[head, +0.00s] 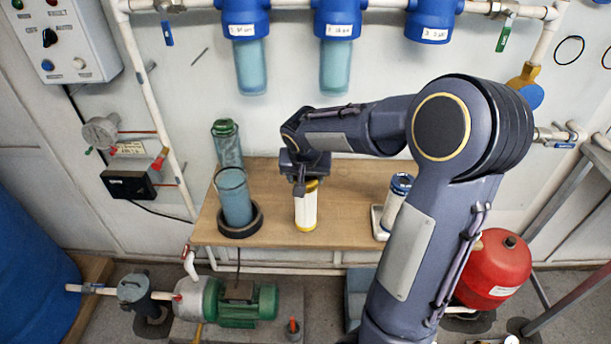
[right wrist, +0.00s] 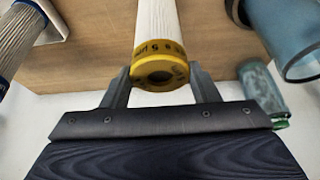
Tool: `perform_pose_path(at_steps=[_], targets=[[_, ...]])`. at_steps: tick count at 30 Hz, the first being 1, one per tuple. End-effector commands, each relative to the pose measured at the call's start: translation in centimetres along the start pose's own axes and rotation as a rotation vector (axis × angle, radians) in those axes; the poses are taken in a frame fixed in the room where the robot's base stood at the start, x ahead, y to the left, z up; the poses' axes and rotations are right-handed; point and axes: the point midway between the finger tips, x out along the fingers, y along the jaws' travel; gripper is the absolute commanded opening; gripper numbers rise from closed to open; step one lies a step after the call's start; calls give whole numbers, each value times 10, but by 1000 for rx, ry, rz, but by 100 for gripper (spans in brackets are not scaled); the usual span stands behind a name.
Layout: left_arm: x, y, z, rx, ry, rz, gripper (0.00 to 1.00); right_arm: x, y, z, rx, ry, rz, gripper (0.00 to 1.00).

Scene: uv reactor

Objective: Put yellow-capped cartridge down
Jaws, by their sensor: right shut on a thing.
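The yellow-capped cartridge (head: 306,209) is white with yellow ends and stands upright at the middle of the wooden shelf in the head view. Its lower end appears at the shelf surface; I cannot tell whether it touches. My right gripper (head: 304,184) is over its top, shut on it. In the right wrist view the yellow cap (right wrist: 160,72) sits between the two fingers of the right gripper (right wrist: 163,88), and the white body runs away toward the wooden board. My left gripper is not in view.
The wooden shelf (head: 265,180) holds a blue-grey cup (head: 235,197) in a dark ring and a green-topped cylinder (head: 228,147) on the left. A blue-capped cartridge (head: 397,200) stands on the right. Blue filter housings (head: 247,22) hang above. Bare wood lies around the yellow-capped cartridge.

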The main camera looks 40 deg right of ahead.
Motion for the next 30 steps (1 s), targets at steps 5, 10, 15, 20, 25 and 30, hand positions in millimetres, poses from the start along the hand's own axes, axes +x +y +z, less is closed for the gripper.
perform_pose_path(at_steps=[5, 10, 15, 20, 25, 30], targets=[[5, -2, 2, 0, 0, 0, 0, 4, 0, 2, 0, 1, -1, 16], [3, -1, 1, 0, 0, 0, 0, 2, 0, 1, 0, 0, 0, 76], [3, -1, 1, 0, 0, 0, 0, 2, 0, 1, 0, 0, 0, 76], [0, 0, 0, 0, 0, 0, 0, -1, 0, 0, 0, 0, 0, 76], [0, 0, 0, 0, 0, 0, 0, -22, -1, -1, 1, 5, -5, 76], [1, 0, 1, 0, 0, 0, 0, -60, -1, -1, 1, 5, -6, 76]])
